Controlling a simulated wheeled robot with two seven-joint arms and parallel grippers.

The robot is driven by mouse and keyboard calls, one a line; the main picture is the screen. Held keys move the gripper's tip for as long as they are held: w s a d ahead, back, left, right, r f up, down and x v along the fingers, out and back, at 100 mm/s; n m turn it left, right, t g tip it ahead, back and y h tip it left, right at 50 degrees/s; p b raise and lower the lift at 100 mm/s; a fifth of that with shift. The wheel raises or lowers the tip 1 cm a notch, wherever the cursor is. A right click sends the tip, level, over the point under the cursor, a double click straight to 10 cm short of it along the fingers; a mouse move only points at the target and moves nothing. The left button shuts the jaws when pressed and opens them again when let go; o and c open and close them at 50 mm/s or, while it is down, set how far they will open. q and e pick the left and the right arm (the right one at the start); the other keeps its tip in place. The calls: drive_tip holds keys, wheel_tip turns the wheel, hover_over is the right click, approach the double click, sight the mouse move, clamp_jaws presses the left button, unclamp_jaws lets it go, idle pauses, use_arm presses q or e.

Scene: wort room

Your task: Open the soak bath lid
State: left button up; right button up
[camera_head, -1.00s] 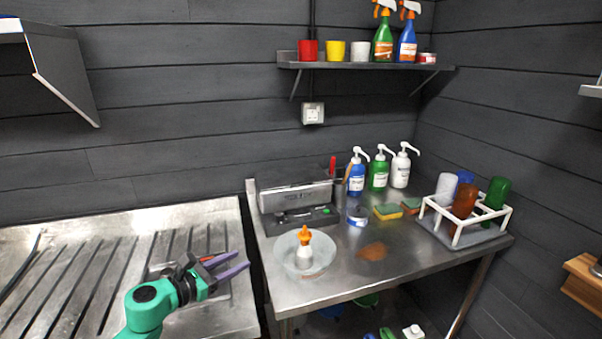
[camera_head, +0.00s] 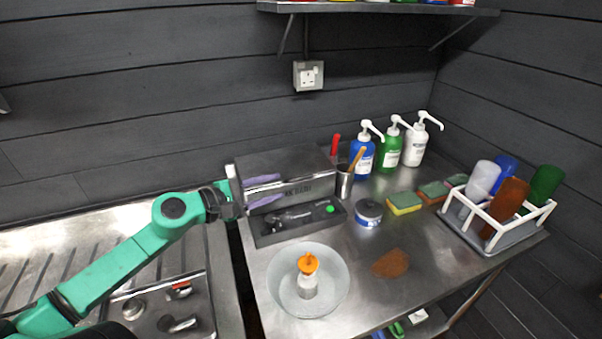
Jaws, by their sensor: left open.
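Whether the fingers touch the box cannot be told. My right gripper is not in view.
A glass bowl (camera_head: 283,299) with an orange-topped bottle stands in front of the box. A round tin (camera_head: 368,214), sponges (camera_head: 404,203), pump bottles (camera_head: 390,148) and a white rack (camera_head: 475,236) are to the right. A brown patch (camera_head: 391,263) marks the tabletop. A steel drainer is at left.

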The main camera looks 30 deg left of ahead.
sight(299, 178)
use_arm(q)
drive_tip(key=x, duration=0.4)
drive_tip(key=shift+w+a+f, duration=0.15)
drive_tip(key=shift+w+a, duration=0.15)
drive_tip(key=p+x, duration=0.1)
drive_tip(key=x, duration=0.3)
drive_tip(key=shift+w, duration=0.25)
drive_tip(key=shift+w+d+f+p, duration=0.2)
drive_tip(key=shift+w+d+p, duration=0.15)
drive_tip(key=shift+w, duration=0.15)
drive_tip(key=shift+w+f, duration=0.15)
drive_tip(key=shift+f, duration=0.05)
clamp_jaws()
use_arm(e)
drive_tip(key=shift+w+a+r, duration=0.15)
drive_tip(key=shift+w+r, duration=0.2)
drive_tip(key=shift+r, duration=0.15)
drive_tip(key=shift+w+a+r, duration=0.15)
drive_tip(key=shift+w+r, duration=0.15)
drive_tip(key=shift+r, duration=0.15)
